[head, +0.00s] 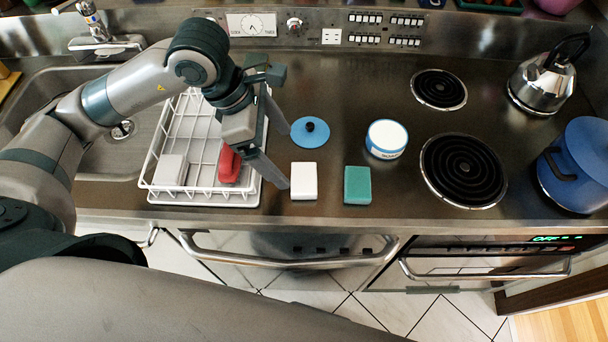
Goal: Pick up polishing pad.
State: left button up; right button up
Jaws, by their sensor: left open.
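I cannot tell for sure which item is the polishing pad. A round blue pad-like disc with a black knob (311,133) lies flat on the steel counter. In front of it are a white block (304,181) and a teal block (357,185), side by side. My left gripper (286,157) is open and empty. Its fingers point right and down, just left of the blue disc and the white block, over the right side of the dish rack. It appears apart from both items. My right gripper is not in view.
The white wire dish rack (196,195) holds a grey block (171,170) and a red item (229,164). A white tub (386,139), coil burners (463,170), a kettle (541,84) and a blue pot (577,168) are to the right. The sink (40,100) is left.

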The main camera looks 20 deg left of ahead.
aim_at(303, 177)
pick_arm(q)
jog(key=shift+p+x, duration=0.7)
jog(key=shift+x, duration=2.05)
jog(key=shift+d+f+p, duration=0.2)
jog(key=shift+f+p, duration=0.35)
jog(key=shift+p, duration=0.15)
jog(key=p+x, duration=0.1)
jog(key=x, duration=0.2)
jog(key=shift+w+p, duration=0.1)
jog(key=shift+p, duration=0.25)
jog(key=shift+w+d+f, duration=0.1)
jog(key=shift+f, duration=0.4)
